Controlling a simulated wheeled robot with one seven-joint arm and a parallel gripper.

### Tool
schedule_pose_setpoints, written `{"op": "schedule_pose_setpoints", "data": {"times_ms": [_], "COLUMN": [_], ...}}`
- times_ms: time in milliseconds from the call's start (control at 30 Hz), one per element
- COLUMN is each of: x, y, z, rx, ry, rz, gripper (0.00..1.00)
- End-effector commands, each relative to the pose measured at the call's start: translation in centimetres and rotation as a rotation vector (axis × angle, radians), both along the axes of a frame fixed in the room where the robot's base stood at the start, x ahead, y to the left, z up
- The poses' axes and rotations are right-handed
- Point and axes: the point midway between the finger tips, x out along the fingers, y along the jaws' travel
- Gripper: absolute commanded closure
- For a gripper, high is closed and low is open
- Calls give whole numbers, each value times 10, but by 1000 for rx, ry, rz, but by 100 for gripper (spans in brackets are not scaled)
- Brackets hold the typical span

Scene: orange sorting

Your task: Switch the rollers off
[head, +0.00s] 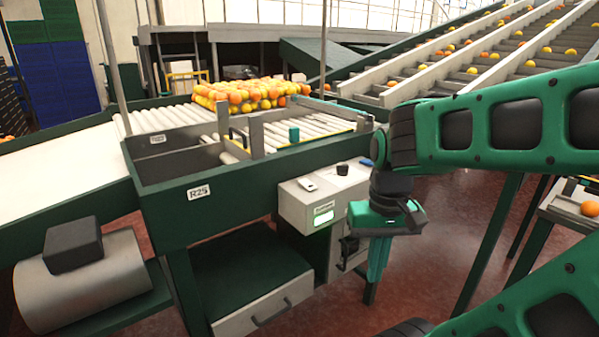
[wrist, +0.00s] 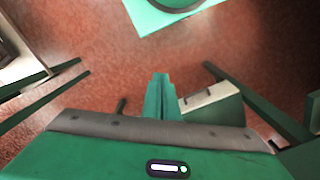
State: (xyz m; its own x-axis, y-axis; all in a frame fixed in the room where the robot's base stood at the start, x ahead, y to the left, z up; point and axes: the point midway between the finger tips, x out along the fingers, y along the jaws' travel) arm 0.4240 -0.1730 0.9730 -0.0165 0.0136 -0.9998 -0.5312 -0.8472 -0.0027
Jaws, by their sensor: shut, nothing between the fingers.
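The white rollers (head: 322,124) lie in a dark green frame, with more rollers (head: 170,117) further left. A pale control box (head: 292,207) is fixed to the frame's front side. I cannot tell whether the rollers are turning.
A heap of oranges and yellow fruit (head: 245,95) lies at the back of the rollers. A grey drawer (head: 262,305) is below the frame. A motor (head: 82,280) stands at front left. A side table with an orange (head: 590,208) is at right. Red floor lies between.

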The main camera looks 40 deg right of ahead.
Motion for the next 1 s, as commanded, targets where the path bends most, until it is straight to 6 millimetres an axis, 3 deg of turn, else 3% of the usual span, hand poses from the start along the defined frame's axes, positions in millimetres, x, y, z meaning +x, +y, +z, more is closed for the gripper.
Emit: {"op": "schedule_pose_setpoints", "data": {"times_ms": [67, 167, 400, 600, 800, 1000], "x": [8, 38, 144, 217, 255, 265], "y": [-2, -5, -15, -21, -23, -24], "z": [12, 34, 122, 187, 223, 233], "rx": [1, 10, 45, 56, 53, 50], "ry": [-20, -38, -87, -111, -126, -131], "rz": [-35, -122, -474, -750, -921, -976], "gripper": [100, 100, 100, 100, 100, 100]}}
